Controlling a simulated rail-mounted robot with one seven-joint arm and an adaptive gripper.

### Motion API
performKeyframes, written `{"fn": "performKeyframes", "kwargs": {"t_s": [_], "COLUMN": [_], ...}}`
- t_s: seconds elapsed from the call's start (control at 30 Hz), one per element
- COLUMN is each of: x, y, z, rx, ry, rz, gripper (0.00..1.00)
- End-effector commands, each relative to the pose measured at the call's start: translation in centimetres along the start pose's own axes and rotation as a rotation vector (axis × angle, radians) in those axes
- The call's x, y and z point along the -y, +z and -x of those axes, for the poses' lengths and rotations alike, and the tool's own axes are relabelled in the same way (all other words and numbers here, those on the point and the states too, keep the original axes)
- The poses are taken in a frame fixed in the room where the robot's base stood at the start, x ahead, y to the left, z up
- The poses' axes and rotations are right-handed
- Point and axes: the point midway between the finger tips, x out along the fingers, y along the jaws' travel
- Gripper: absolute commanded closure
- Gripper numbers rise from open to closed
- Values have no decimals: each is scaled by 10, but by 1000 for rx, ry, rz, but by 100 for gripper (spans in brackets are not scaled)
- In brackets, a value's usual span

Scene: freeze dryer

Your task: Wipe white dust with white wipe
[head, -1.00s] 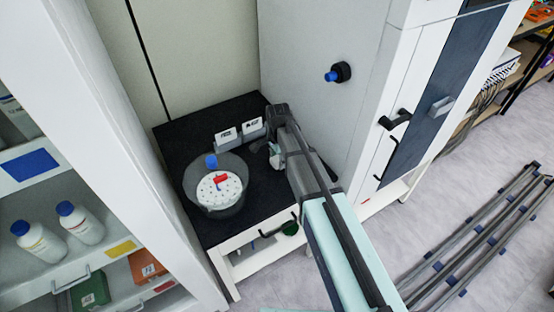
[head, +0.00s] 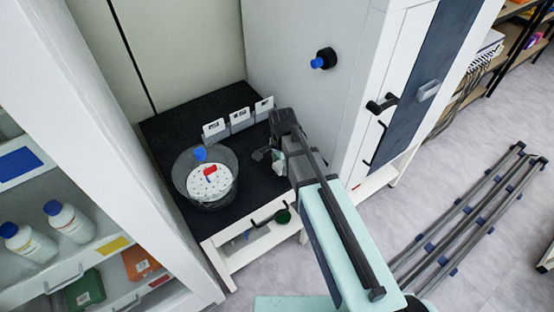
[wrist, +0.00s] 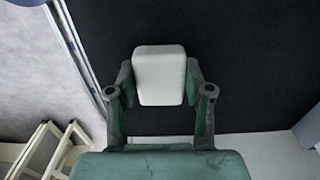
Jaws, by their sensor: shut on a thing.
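The white wipe (wrist: 160,75) is a small rounded block, held between the two fingers of my gripper (wrist: 160,88) in the wrist view. Black bench top lies behind it. In the head view my gripper (head: 272,157) is over the right side of the black bench top (head: 180,118), right of the clear bowl. A pale bit of the wipe (head: 279,161) shows by the fingers. I cannot tell whether the wipe touches the surface. I cannot make out white dust in either view.
A clear bowl (head: 222,197) with a white perforated disc stands on the bench. Several white labelled cards (head: 239,119) stand behind it. The tall white cabinet (head: 290,60) borders the bench at right, and shelves with bottles (head: 68,222) stand at left.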

Motion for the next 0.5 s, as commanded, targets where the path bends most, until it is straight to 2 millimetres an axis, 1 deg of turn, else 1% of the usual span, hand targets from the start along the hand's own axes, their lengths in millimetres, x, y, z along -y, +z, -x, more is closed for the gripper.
{"fn": "performKeyframes", "kwargs": {"t_s": [0.03, 0.1, 0.17, 0.5], "x": [-7, -5, -5, -5], "y": [1, 0, -1, -3], "z": [0, 7, 23, 52], "rx": [0, 0, -1, 0], "ry": [1, 0, -2, 0], "rz": [-1, -1, -1, -5], "gripper": [77, 77, 77, 77]}}
